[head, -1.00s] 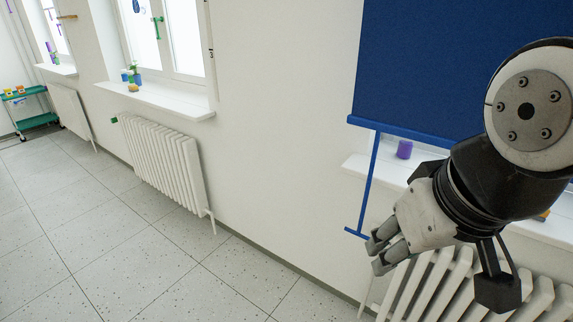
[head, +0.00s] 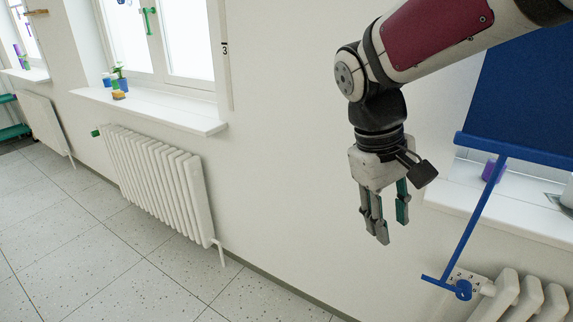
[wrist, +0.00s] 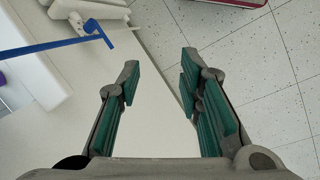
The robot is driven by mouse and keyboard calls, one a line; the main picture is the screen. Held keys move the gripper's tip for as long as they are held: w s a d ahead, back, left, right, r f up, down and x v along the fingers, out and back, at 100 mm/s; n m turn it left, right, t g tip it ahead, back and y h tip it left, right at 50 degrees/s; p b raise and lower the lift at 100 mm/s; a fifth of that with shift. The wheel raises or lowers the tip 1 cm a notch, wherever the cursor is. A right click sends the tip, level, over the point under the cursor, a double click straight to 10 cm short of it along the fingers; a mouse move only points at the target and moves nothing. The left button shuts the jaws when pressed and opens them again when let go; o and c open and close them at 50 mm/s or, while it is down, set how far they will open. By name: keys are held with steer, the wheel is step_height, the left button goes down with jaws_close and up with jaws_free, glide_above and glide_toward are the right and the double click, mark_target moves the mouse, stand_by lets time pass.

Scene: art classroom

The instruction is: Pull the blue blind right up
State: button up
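The blue blind (head: 530,95) hangs at the right of the head view, its lower edge just above the window sill. A blue pull rod (head: 480,221) hangs from its bottom bar and ends in a crossbar handle (head: 447,287) near a radiator. My gripper (head: 389,222) points down in front of the bare wall, left of the rod and apart from it. In the wrist view my gripper (wrist: 158,85) is open and empty, with green pads. The rod (wrist: 45,46) and its handle (wrist: 104,34) show there at the upper left, outside the fingers.
A purple jar (head: 493,170) stands on the right sill (head: 455,195). A white radiator (head: 525,298) is below it. Another radiator (head: 160,180) and a sill with small pots (head: 119,82) are at the left. The tiled floor (head: 120,270) at the left is clear.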

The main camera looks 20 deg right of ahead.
steer(key=w+d+f+n+g+h+b, duration=0.1)
steer(key=w+d+f+g+h+b, duration=0.1)
steer(key=w+d+f+g+b, duration=0.45)
steer(key=w+d+f+g+h+b, duration=0.1)
steer(key=w+d+f+h+b, duration=0.3)
steer(key=f, duration=0.6)
steer(key=n+g+h+b, duration=0.3)
steer(key=n+g+b, duration=0.1)
steer(key=g+b, duration=0.1)
glide_toward(438, 283)
steer(key=x, duration=0.3)
steer(key=b+x, duration=0.1)
steer(key=x, duration=0.7)
steer(key=shift+w+d+f, duration=0.15)
steer(key=shift+d+f, duration=0.1)
steer(key=shift+f, duration=0.1)
jaws_close()
